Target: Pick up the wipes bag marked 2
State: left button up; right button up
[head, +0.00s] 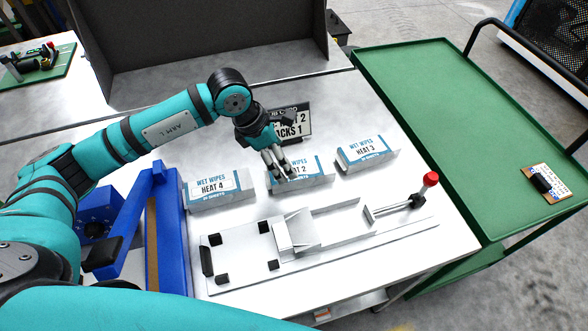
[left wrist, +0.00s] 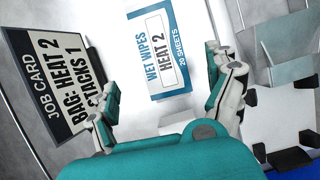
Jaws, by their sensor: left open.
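The wipes bag marked HEAT 2 (head: 312,173) lies on the metal table between two other wipes bags, HEAT 4 (head: 218,187) on the left and HEAT 3 (head: 366,153) on the right. My left gripper (head: 280,172) is open above the HEAT 2 bag and hides its left part in the head view. In the left wrist view the HEAT 2 bag (left wrist: 163,50) shows ahead, between the two spread fingers (left wrist: 165,95), with its label readable. I cannot tell whether the fingers touch it. My right gripper is not in view.
A job card (head: 293,122) stands behind the bags, partly hidden by my left gripper. A metal fixture (head: 240,262) with a red-knobbed lever (head: 430,179) lies in front. A blue frame (head: 170,235) is at left. A green cart (head: 430,120) stands at right.

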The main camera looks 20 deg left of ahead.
pick_arm(q)
jog(key=shift+d+f, duration=0.2)
jog(key=shift+f, duration=0.25)
jog(key=shift+d+f+p, duration=0.25)
jog(key=shift+p, duration=0.2)
jog(key=p+x, duration=0.1)
jog(key=x, duration=0.2)
jog(key=shift+w+d+f, duration=0.2)
jog(key=shift+f, duration=0.1)
jog(key=shift+d+f, duration=0.1)
jog(key=shift+f, duration=0.25)
jog(key=shift+c, duration=0.2)
jog(key=c, duration=1.2)
jog(key=shift+r, duration=0.1)
